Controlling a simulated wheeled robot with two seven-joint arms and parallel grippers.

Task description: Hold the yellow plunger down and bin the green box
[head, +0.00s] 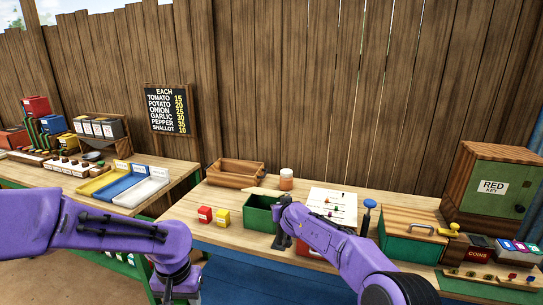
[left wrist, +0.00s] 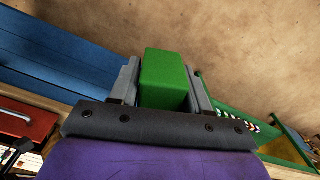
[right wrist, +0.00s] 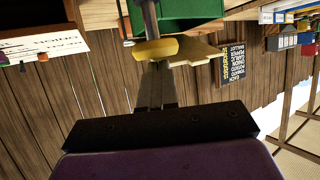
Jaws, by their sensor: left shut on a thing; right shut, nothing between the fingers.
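The green box (left wrist: 163,80) is between the fingers of my left gripper (left wrist: 160,85) in the left wrist view, which is shut on it. In the head view the left gripper (head: 172,292) is low at the bottom edge, and the box is not seen there. The yellow plunger (right wrist: 157,50) shows in the right wrist view as a yellow disc on a grey rod. My right gripper (right wrist: 156,78) is shut and empty, its fingertips right by the disc; I cannot tell if they touch. The head view shows this gripper (head: 283,241) before the green bin (head: 262,228), hiding the plunger.
A red box (head: 205,214) and a yellow box (head: 222,217) stand left of the bin. A wooden tray (head: 236,172) and a jar (head: 286,180) are behind it. A blue-topped plunger (head: 369,205) and a handled green case (head: 410,235) stand to the right. A gap separates the two tables.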

